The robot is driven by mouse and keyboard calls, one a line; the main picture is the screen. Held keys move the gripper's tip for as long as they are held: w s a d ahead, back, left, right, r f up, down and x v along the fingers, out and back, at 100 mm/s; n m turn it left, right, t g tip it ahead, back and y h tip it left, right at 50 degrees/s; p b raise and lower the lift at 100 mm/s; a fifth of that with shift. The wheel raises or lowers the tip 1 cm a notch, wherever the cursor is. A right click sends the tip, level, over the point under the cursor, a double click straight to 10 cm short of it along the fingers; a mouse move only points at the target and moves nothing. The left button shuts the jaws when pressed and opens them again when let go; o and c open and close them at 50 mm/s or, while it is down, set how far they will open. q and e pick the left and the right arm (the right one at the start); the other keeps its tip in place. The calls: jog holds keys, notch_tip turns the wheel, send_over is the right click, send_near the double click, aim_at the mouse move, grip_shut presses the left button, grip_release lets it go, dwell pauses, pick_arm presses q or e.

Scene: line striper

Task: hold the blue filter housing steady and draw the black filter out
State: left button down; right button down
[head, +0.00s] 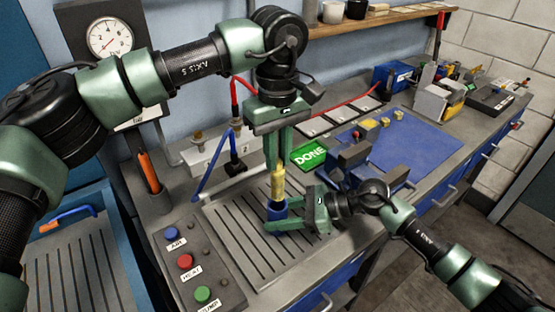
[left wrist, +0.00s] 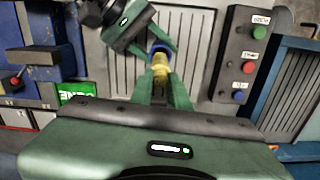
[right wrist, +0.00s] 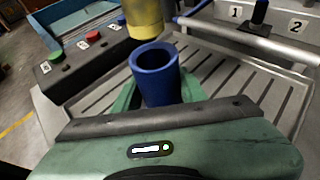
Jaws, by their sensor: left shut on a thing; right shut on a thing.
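The blue filter housing (head: 277,212) is an open-topped blue cup standing upright over the slotted metal tray. My right gripper (head: 280,222) is shut on it from the side; the right wrist view shows the housing (right wrist: 157,82) between the fingers, its bore dark and seemingly empty. My left gripper (head: 277,165) points down and is shut on a yellow, brass-coloured cylinder (head: 278,185). In the right wrist view this cylinder (right wrist: 145,18) hangs above the housing's rim, apart from it. The left wrist view shows the cylinder (left wrist: 160,68) between the fingers. I see no black filter.
The slotted tray (head: 235,225) surrounds the housing. A button panel (head: 187,262) with blue, red and green buttons lies to the left. A green DONE sign (head: 309,156) and blue mat (head: 415,150) lie behind and right. A rack (head: 205,150) with hoses stands behind.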

dwell(0.4)
jog(key=c, duration=0.7)
grip_release()
jog(key=v, duration=1.2)
jog(key=shift+r, duration=0.1)
jog(key=shift+s, duration=0.1)
